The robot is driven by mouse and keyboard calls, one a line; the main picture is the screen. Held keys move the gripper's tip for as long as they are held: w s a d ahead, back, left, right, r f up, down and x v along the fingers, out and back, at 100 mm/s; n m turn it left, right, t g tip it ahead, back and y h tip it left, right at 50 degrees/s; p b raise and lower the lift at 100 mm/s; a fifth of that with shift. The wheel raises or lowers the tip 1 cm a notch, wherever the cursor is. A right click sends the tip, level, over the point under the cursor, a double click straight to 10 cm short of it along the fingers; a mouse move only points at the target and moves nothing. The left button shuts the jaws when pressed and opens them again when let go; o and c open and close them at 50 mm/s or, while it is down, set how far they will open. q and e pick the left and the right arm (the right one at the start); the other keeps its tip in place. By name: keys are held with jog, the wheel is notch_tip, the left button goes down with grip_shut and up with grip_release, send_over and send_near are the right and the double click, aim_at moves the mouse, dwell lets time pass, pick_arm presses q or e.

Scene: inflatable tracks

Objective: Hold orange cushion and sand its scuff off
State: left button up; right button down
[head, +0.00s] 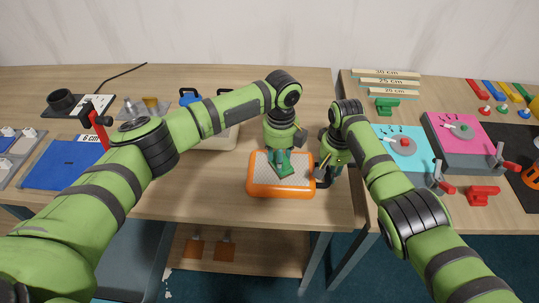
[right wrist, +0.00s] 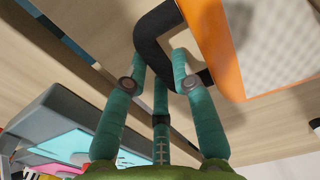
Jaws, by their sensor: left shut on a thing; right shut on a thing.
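The orange cushion (head: 281,191), with a pale patterned top, lies flat near the table's front right edge. It also shows in the right wrist view (right wrist: 222,62). My right gripper (head: 324,172) is shut on the black handle (right wrist: 150,42) at the cushion's right side. My left gripper (head: 282,160) points down over the cushion's top, shut on a small green block (head: 286,175) that appears to rest on the pale face. The block is mostly hidden by the fingers. A faint grey smudge shows on the pale face in the right wrist view; I cannot tell if it is scuff or shadow.
A light bin (head: 218,138) stands behind my left arm. A blue mat (head: 62,165) lies at the left. Bare table (head: 195,195) lies left of the cushion.

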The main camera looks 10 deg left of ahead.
pick_arm(q)
jog(key=shift+w+d, duration=0.2)
jog(key=shift+d, duration=0.75)
jog(key=shift+s+a, duration=0.15)
jog(key=shift+a, duration=0.45)
jog(key=shift+s+a, duration=0.25)
jog(key=shift+a, duration=1.3)
jog(key=shift+s+a, duration=0.2)
jog(key=shift+a, duration=1.3)
notch_tip(320, 180, up, 8)
pick_arm(e)
jog(key=c, duration=0.9)
grip_release()
jog(key=shift+c, duration=0.2)
jog(key=shift+r, duration=0.1)
